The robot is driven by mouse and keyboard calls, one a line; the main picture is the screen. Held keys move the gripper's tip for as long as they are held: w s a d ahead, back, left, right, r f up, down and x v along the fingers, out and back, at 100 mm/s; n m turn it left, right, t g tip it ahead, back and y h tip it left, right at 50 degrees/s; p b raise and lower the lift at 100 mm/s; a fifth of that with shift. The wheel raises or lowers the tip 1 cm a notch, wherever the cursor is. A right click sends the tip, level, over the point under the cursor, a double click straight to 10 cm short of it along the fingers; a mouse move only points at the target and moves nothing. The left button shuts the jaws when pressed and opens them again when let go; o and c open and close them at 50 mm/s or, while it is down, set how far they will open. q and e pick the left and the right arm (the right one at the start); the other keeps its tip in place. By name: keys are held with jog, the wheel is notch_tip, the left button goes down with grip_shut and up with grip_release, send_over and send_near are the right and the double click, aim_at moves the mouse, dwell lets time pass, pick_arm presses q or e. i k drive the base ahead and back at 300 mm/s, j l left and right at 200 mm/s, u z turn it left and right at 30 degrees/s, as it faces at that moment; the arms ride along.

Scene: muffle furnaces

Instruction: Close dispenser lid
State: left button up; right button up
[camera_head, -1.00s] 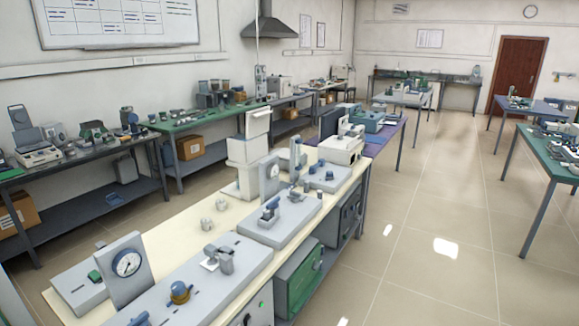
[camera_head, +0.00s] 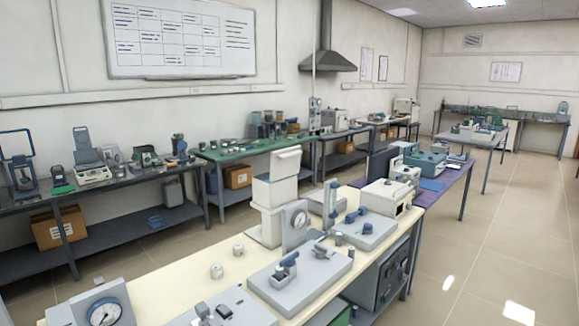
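I cannot tell for certain which object is the dispenser. A tall white boxy unit (camera_head: 268,208) stands at the back edge of the cream bench, with a tilted white top piece (camera_head: 285,161) raised above its body; whether that piece is a lid is unclear. Neither of my grippers is in view.
The cream bench (camera_head: 190,265) carries dial gauges (camera_head: 104,313), grey flat devices (camera_head: 300,278) and small knobs (camera_head: 217,271). A green table (camera_head: 240,149) and a dark bench (camera_head: 110,178) stand along the left wall. Open tiled floor (camera_head: 480,240) lies at right.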

aim_at(284, 162)
jog(key=l+u, duration=0.1)
jog(key=u, duration=0.7)
jog(key=i+l+u, duration=0.1)
jog(key=l+u, duration=0.95)
jog(key=l, duration=0.3)
jog(key=k+l+u, duration=0.1)
jog(key=l, duration=0.25)
jog(key=k+l+u, duration=0.1)
jog(key=l, duration=0.25)
